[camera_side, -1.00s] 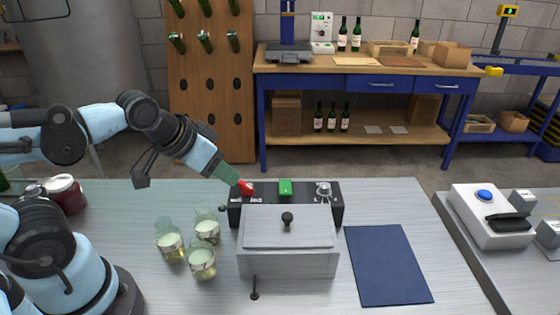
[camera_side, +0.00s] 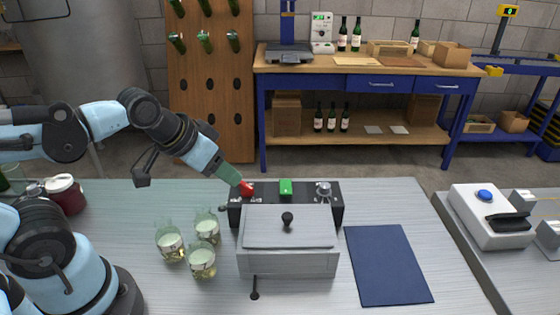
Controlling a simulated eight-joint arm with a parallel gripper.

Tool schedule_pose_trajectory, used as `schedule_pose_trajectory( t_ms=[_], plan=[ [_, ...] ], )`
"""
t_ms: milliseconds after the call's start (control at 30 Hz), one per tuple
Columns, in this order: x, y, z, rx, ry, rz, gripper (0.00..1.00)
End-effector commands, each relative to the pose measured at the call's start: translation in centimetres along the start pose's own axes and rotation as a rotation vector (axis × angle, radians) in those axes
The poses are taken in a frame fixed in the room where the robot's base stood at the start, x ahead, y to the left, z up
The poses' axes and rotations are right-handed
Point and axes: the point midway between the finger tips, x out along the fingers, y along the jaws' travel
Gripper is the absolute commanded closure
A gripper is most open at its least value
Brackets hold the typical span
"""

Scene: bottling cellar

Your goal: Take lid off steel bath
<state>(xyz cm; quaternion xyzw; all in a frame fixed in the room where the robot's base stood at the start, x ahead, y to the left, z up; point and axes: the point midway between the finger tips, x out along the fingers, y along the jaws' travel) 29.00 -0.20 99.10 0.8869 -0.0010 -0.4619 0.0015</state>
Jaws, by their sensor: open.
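The steel bath (camera_side: 287,264) stands on the metal bench, with its flat grey lid (camera_side: 288,233) lying on top. A dark round knob (camera_side: 287,218) stands at the lid's middle. Behind the lid is a black control panel (camera_side: 264,190) with a green switch (camera_side: 285,187), a silver knob (camera_side: 323,189) and a red part (camera_side: 247,188) at its left. My gripper (camera_side: 236,180) is open, just above and left of the panel, close to the red part. Whether they touch is unclear. It is behind and left of the lid knob, apart from it.
Several glasses (camera_side: 202,262) of pale liquid stand just left of the bath. A dark blue mat (camera_side: 388,264) lies clear to its right. A thin dark handle (camera_side: 254,288) sticks out at the bath's front. A dark red jar (camera_side: 65,194) stands at the left.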

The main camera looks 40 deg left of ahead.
Motion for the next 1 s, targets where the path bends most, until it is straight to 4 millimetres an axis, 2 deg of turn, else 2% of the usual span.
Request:
schedule_pose_trajectory(
  t_ms=[167, 400, 533, 733, 867, 1000],
  plan=[
    [-0.8, 2.0, -2.0, -0.003, -0.100, 0.031, 0.49],
    [-2.1, 7.0, -5.6, -0.009, -0.343, 0.054, 0.49],
    [-2.6, 9.7, -7.0, -0.005, -0.464, 0.040, 0.49],
    [-3.0, 12.5, -7.9, 0.000, -0.581, 0.008, 0.49],
    [-3.0, 13.2, -7.9, 0.002, -0.609, -0.003, 0.49],
    [-2.0, 13.2, -7.2, 0.001, -0.613, -0.005, 0.49]
  ],
)
